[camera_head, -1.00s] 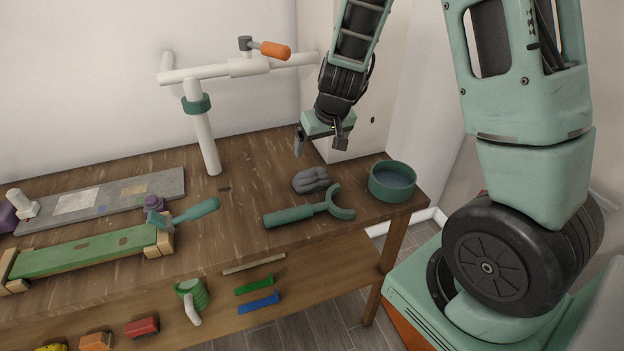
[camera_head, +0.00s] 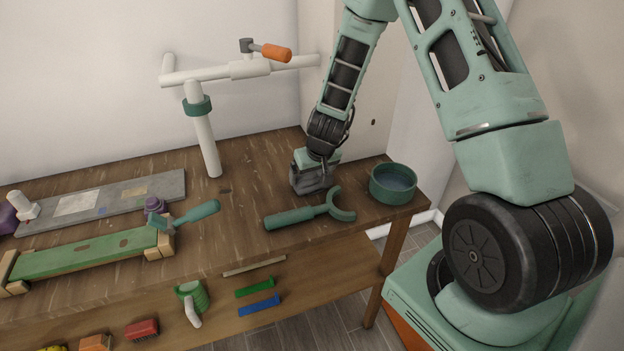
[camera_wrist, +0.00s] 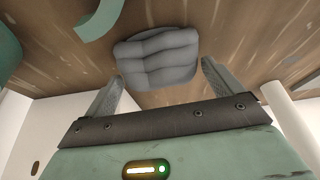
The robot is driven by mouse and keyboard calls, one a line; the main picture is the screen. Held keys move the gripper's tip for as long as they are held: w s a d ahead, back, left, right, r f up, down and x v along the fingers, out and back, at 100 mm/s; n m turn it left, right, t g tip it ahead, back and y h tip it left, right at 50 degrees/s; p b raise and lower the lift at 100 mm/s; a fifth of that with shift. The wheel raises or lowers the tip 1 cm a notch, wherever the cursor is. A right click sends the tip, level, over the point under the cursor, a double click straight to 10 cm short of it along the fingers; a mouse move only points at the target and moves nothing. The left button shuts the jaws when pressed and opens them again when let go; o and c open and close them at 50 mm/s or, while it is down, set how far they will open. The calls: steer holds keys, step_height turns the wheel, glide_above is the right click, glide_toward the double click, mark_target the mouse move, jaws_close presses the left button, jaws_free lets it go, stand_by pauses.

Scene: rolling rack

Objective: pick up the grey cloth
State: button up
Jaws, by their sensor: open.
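The grey cloth (camera_head: 312,184) is a small folded bundle on the wooden bench top, behind the green wrench-like tool. In the head view my gripper (camera_head: 314,180) is down at the cloth and partly covers it. In the wrist view the cloth (camera_wrist: 158,58) lies ahead of and between the two fingers of my gripper (camera_wrist: 156,75). The fingers are spread apart with space on both sides of the cloth. I cannot tell whether the fingertips touch the bench.
The green wrench-like tool (camera_head: 300,213) lies just in front of the cloth. A green bowl (camera_head: 393,190) stands to the right near the bench edge. A white pipe stand (camera_head: 203,140) rises to the left. The bench (camera_head: 240,235) is bare just left of the tool.

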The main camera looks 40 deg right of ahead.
steer(key=shift+w+f, duration=0.15)
steer(key=shift+f, duration=0.1)
steer(key=c, duration=1.1)
step_height(320, 180, up, 10)
steer(key=shift+r+p, duration=0.1)
steer(key=shift+p, duration=0.35)
